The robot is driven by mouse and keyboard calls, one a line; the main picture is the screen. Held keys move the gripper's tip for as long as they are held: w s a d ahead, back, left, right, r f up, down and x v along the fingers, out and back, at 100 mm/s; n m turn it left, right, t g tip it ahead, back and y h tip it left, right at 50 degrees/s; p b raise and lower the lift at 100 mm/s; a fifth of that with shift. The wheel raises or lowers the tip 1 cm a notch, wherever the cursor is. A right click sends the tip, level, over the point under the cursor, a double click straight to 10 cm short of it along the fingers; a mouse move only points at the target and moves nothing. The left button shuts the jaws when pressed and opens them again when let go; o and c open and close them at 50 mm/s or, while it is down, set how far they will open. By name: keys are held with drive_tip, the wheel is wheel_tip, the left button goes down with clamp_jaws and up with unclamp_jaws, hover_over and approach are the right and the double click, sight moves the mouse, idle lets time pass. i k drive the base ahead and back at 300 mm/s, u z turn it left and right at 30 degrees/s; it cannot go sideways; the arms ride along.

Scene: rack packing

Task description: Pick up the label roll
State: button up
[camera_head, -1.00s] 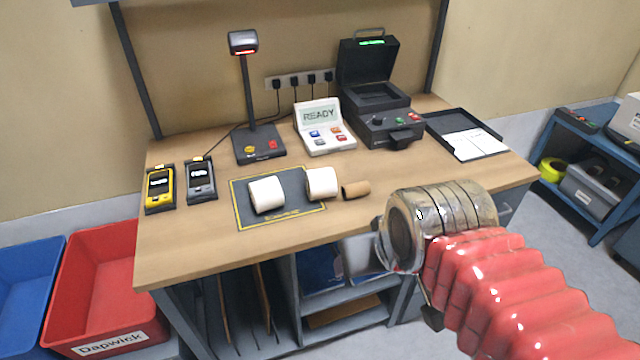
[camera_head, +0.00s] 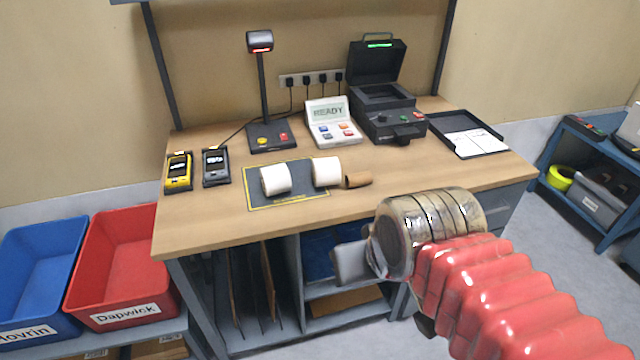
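Two white label rolls lie on their sides on the dark mat (camera_head: 290,200) with a yellow border. One label roll (camera_head: 276,180) is on the mat's left half, and the other label roll (camera_head: 326,171) is at its right edge. A brown cardboard core (camera_head: 358,180) lies just right of them. My gripper (camera_head: 352,262) is in front of the bench's front edge, low and right of the rolls, apart from them. My wrist hides most of it, and only a grey finger part shows, so its opening cannot be judged.
On the bench (camera_head: 220,225) stand a yellow handheld (camera_head: 178,173), a grey handheld (camera_head: 216,167), a scanner stand (camera_head: 263,95), a READY console (camera_head: 332,123), a black printer (camera_head: 388,115) and a black tray (camera_head: 465,135). Red (camera_head: 122,265) and blue (camera_head: 42,268) bins stand left. The bench's front left is clear.

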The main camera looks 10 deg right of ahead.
sight(325, 171)
drive_tip(key=u, duration=0.5)
drive_tip(key=k, duration=1.05)
drive_tip(key=u, duration=0.8)
drive_tip(key=i, duration=1.4)
drive_tip(key=z, duration=0.5)
drive_tip(key=i, duration=0.75)
drive_tip(key=z, duration=0.5)
